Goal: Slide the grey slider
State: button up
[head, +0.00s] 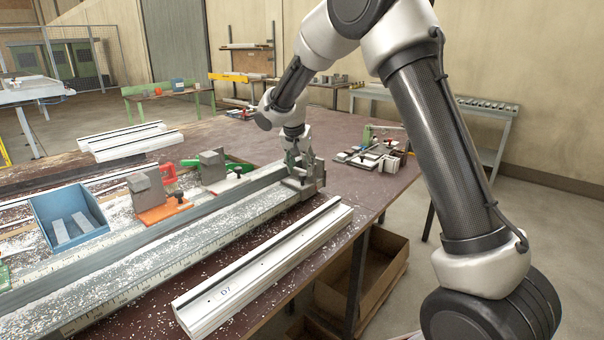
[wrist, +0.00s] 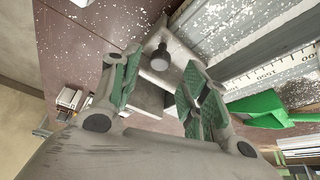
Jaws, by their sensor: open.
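The grey slider (head: 316,172) stands at the right end of the long metal rail (head: 215,212) on the bench. In the wrist view its grey body (wrist: 152,98) and a dark round knob (wrist: 161,56) show between my fingers. My gripper (head: 297,162) points down at the slider. Its green-padded fingers (wrist: 163,90) are open, one on each side of the slider. I cannot tell whether they touch it. The fingers hide part of the slider in both views.
A grey block on an orange base (head: 163,212), another grey block (head: 212,166) by a green handle, and a blue bin (head: 68,217) stand along the rail. A white profile (head: 265,262) lies in front. Small fixtures (head: 376,156) sit to the right. White chips litter the bench.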

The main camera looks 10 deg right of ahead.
aim_at(302, 174)
jog(key=shift+x, duration=1.95)
jog(key=shift+c, duration=0.2)
grip_shut()
